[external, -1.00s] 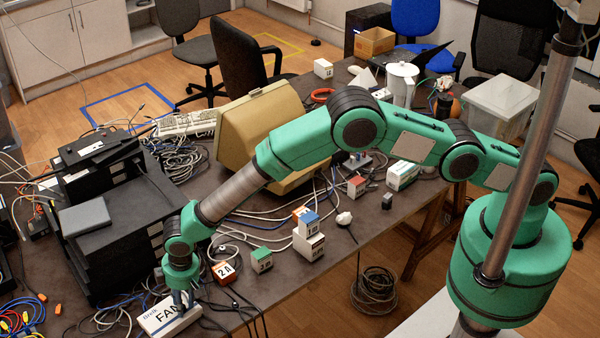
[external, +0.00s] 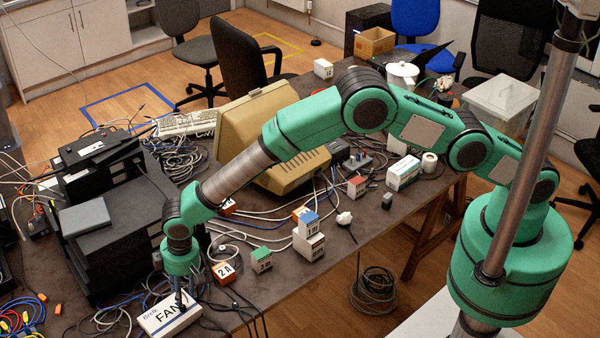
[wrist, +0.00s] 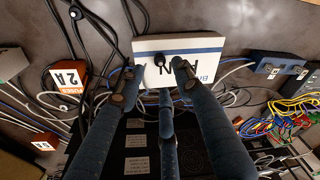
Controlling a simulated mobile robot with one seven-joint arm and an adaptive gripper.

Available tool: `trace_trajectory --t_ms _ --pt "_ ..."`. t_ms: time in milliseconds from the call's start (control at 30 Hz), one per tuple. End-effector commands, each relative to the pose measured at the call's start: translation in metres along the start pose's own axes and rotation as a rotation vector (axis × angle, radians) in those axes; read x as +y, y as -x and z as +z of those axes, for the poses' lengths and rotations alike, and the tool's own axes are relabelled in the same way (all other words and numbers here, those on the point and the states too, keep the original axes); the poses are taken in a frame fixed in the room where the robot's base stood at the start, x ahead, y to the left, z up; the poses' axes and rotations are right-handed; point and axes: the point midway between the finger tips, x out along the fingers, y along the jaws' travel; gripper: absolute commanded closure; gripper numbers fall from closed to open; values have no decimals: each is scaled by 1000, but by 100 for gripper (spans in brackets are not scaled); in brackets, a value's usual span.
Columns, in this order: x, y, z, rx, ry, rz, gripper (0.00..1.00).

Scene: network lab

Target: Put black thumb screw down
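The white box marked FAN (external: 160,318) lies on the near edge of the desk. It fills the top middle of the wrist view (wrist: 205,46). A small black knob, apparently the black thumb screw (wrist: 160,58), shows against the box's face between my fingertips. It lines up with my middle finger, so contact is unclear. In the external view a small dark spot (external: 183,308) at my fingertips may be the same screw. My gripper (wrist: 153,68) points down over the box's right part, its outer fingers spread apart on either side of the knob.
An orange-and-white box marked 2A (external: 223,272) stands right of the FAN box. Black equipment (external: 115,250) stands close at the left. Loose cables run around the box. Green, blue and red marked boxes (external: 308,235) stand farther right.

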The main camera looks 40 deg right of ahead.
Motion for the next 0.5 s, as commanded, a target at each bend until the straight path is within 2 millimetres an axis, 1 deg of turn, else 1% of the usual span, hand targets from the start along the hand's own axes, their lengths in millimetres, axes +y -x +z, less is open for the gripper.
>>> trace_trajectory --t_ms 33,200,300,500 --pt "0 10 -1 2 0 0 65" --pt "0 34 0 0 0 0 65" --pt "0 46 0 1 0 0 65" --pt "0 60 0 0 0 0 65"
